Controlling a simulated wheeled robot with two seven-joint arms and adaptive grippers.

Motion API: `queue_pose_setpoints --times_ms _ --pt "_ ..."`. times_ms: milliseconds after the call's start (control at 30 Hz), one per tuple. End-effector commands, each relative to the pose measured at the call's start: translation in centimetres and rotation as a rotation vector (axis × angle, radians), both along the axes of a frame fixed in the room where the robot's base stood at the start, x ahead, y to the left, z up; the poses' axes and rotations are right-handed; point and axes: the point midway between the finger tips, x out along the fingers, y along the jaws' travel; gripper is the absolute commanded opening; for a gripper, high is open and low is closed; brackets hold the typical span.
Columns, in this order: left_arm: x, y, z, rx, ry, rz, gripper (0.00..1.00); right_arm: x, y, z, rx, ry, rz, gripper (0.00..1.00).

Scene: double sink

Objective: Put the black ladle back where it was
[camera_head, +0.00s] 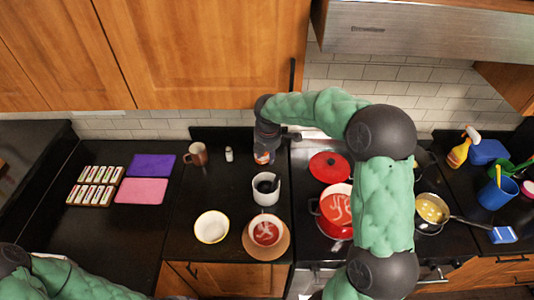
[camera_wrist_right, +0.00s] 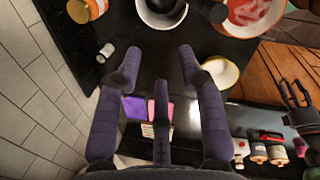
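The black ladle (camera_head: 269,185) appears to stand in the white crock (camera_head: 266,197) on the counter, left of the stove; only a dark part shows. In the right wrist view the crock (camera_wrist_right: 148,16) is at the top edge with a dark shape inside. My right gripper (camera_head: 265,157) hangs behind the crock, near the wall. In the right wrist view its fingers (camera_wrist_right: 160,68) are spread apart with nothing between them. My left arm shows at the lower left of the head view, but its gripper does not.
A yellowish bowl (camera_head: 211,227) and a bowl of red soup (camera_head: 266,233) stand in front of the crock. A red pot (camera_head: 335,216) is on the stove. The left counter holds purple (camera_head: 151,165) and pink mats (camera_head: 142,190).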

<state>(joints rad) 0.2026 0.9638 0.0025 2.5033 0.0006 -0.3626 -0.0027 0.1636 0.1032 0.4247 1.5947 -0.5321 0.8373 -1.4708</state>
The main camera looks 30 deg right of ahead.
Motion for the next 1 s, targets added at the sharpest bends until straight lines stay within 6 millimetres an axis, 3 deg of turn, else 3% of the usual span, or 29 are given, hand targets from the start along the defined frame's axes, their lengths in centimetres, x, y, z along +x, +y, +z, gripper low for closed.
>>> queue_pose_setpoints --times_ms 100,600,800,1000 --pt "0.0 0.0 0.7 0.000 0.000 0.000 0.40 0.1 0.0 1.6 -0.001 -0.005 -0.001 0.40" --pt "0.0 0.0 0.1 0.000 0.000 0.000 0.40 -1.6 0.8 10.8 -0.001 -0.005 0.000 0.40" --pt "0.0 0.0 0.1 0.000 0.000 0.000 0.40 -2.0 0.9 12.5 0.000 -0.001 0.001 0.40" --pt "0.0 0.0 0.1 0.000 0.000 0.000 0.40 -2.0 1.0 12.7 0.001 -0.001 -0.001 0.40"
